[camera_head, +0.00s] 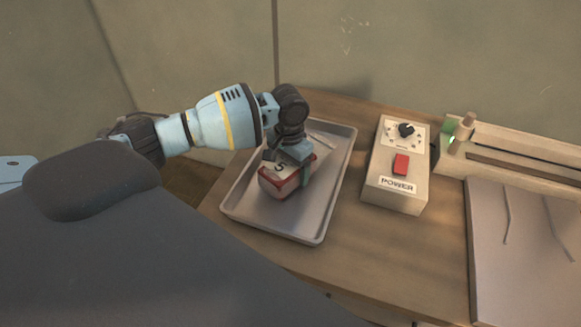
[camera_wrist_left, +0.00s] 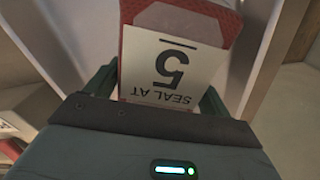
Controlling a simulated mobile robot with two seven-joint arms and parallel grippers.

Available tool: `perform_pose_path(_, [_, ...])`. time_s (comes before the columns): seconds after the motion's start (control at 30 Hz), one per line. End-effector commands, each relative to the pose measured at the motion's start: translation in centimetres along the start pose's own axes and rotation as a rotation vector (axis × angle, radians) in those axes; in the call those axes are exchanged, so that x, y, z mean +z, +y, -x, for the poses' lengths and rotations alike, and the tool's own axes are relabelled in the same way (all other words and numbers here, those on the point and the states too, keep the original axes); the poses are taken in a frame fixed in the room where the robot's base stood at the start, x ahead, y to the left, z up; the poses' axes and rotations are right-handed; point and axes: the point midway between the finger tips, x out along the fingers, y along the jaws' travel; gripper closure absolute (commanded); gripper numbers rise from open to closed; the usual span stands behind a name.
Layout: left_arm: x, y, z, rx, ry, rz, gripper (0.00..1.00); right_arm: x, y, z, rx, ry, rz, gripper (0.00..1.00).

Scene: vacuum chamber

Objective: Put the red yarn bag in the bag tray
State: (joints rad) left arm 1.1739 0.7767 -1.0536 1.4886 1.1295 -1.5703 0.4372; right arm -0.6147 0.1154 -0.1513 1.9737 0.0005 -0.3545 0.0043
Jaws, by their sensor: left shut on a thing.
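The red yarn bag (camera_head: 275,187) is red with a white label, and it is over the metal bag tray (camera_head: 314,222) in the head view. My left gripper (camera_head: 287,168) is shut on the bag from above. In the left wrist view the bag (camera_wrist_left: 180,60) sits between the two fingers of the gripper (camera_wrist_left: 160,85), and its label reads "SEAL AT 5". I cannot tell whether the bag touches the tray floor. My right gripper is not in view.
A power box (camera_head: 398,165) with a dial and a red switch stands right of the tray. A wooden sealing device (camera_head: 500,150) and a grey sheet (camera_head: 530,240) lie farther right. The wooden table (camera_head: 350,260) is clear in front of the box.

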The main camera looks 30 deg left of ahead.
Motion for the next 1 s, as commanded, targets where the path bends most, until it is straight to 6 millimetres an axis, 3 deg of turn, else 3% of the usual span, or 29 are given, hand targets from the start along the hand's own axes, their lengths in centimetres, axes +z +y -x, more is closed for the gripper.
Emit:
perform_pose_path(0.43, [-0.1,0.0,-0.5,0.001,0.004,0.0,0.56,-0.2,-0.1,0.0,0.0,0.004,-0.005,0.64])
perform_pose_path(0.47, [0.0,0.0,-0.5,0.001,0.003,0.0,0.16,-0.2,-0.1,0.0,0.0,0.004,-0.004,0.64])
perform_pose_path(0.57, [0.0,0.0,-0.5,0.001,0.003,0.0,0.03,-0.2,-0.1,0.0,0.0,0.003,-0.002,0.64])
perform_pose_path(0.87, [-0.1,0.0,-0.3,0.0,0.003,0.0,0.0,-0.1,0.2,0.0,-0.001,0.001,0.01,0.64])
perform_pose_path(1.0, [-0.1,0.0,1.2,0.0,0.006,0.0,0.0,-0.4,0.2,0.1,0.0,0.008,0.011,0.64])
